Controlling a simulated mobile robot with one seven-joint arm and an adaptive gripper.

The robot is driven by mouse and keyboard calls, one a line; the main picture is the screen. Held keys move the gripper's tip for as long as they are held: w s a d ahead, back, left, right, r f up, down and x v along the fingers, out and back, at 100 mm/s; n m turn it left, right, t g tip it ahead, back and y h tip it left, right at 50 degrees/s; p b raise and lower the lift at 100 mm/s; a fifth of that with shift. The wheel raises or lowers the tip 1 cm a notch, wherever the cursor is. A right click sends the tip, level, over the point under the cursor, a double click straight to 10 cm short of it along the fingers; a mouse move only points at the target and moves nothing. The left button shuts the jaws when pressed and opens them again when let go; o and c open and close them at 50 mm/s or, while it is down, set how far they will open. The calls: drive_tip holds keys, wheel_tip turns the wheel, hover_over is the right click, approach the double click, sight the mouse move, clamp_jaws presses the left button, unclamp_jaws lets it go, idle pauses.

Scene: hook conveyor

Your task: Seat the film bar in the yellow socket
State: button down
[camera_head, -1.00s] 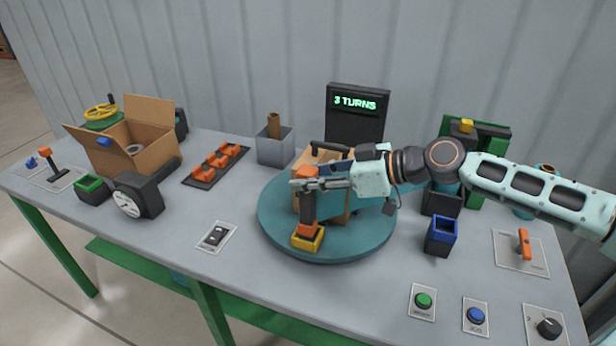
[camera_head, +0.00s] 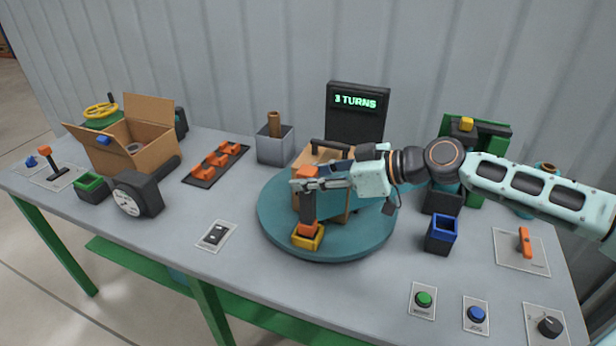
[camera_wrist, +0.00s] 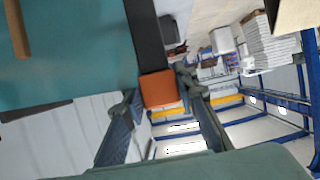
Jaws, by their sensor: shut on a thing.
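The film bar (camera_head: 307,208) is dark with orange ends. It stands about upright at the yellow socket (camera_head: 315,244) on the front of the teal turntable (camera_head: 350,252). Its lower orange end is at the socket's mouth; how deep it sits cannot be told. My gripper (camera_head: 304,184) comes from the right and is shut on the bar near its upper orange end. In the wrist view the bar's dark body (camera_wrist: 144,35) and orange end (camera_wrist: 161,89) show between my gripper's fingers (camera_wrist: 158,108).
A wooden box with a dark handle (camera_head: 331,146) stands on the turntable just behind the bar. A display reading "3 TURNS" (camera_head: 359,101) stands behind. A blue-rimmed holder (camera_head: 441,235) is to the right.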

sight(308, 203)
drive_tip(key=shift+f+b, duration=1)
drive_tip(key=shift+f, duration=0.5)
drive_tip(key=c, duration=1.5)
unclamp_jaws()
drive_tip(key=shift+o, duration=0.2)
